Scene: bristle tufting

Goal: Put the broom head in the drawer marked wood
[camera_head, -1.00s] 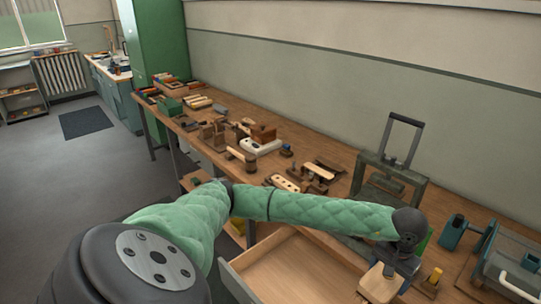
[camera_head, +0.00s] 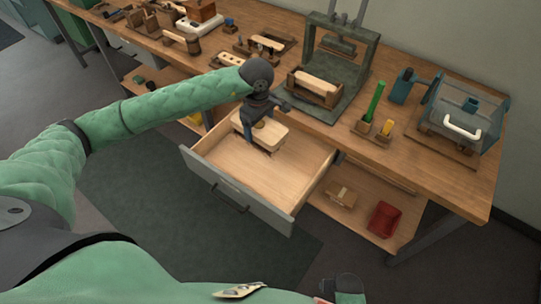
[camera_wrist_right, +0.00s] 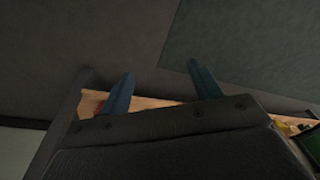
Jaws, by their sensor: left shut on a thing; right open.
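The broom head (camera_head: 272,135), a pale wooden block, is in my left gripper (camera_head: 260,122) in the head view. The gripper is shut on it and partly covers it. The block appears over the back left part of the open drawer (camera_head: 238,195); I cannot tell whether it touches the drawer floor. The drawer is pulled out under the bench, with a bare wooden floor and a grey front with a dark handle. I cannot read a marking on it. My right gripper (camera_wrist_right: 162,88) is open and empty in the right wrist view, with its blue fingers apart above the floor.
On the workbench (camera_head: 420,168) stand a dark press frame (camera_head: 345,65), a holder with a pale block (camera_head: 316,84), a green rod (camera_head: 375,100) and a clear-sided box (camera_head: 465,120). A red tray (camera_head: 383,219) lies on the shelf below, right of the drawer.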

